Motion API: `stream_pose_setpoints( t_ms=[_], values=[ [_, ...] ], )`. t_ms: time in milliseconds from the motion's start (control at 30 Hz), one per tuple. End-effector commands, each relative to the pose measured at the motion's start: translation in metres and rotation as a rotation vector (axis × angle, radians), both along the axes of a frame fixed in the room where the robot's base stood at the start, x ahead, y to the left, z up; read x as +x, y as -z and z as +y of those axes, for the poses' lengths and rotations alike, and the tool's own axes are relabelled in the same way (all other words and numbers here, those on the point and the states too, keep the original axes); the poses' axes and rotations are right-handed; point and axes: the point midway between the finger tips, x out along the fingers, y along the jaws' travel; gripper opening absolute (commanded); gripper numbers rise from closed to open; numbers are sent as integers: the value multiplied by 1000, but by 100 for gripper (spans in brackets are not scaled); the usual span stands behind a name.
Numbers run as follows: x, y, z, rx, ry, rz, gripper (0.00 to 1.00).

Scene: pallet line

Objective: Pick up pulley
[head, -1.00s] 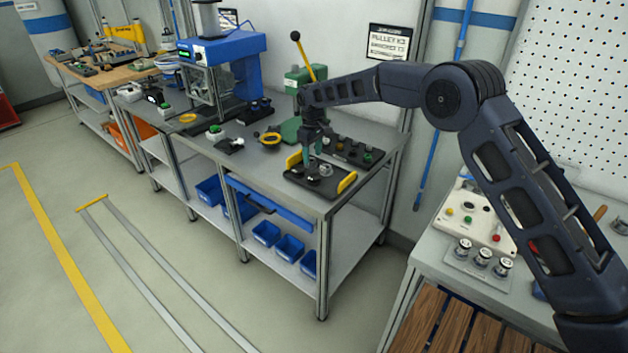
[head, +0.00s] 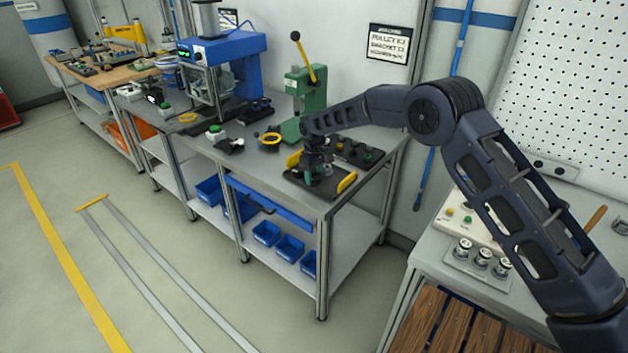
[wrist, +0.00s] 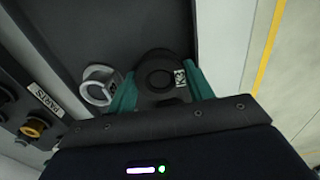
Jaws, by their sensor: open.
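The pulley (wrist: 158,72) looks like a dark round part with a raised ring in the middle and a small black-and-white tag on its right side. It lies on a dark tray with yellow handles (wrist: 58,22). My gripper (wrist: 162,88) is open, with its teal fingers on either side of the pulley; I cannot tell whether they touch it. In the head view my gripper (head: 319,177) is low over the tray (head: 297,183), and the pulley is hidden there by the gripper.
A silver ring-shaped part (wrist: 99,86) lies just left of the left finger. A parts rack (wrist: 20,118) adjoins the tray. A green press (head: 303,100) stands behind on the bench, and a yellow-rimmed round part (head: 270,139) lies left of the tray.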

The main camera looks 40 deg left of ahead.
Motion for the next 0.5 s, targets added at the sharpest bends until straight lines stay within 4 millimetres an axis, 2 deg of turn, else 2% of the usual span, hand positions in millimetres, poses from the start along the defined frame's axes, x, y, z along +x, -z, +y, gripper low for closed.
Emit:
stream_pose_setpoints(
  t_ms=[133,167,300,500],
  values=[
    [0,0,0,0,0,0,52],
    [0,0,0,0,0,0,48],
    [0,0,0,0,0,0,20],
    [0,-1,0,0,0,0,20]
  ],
)
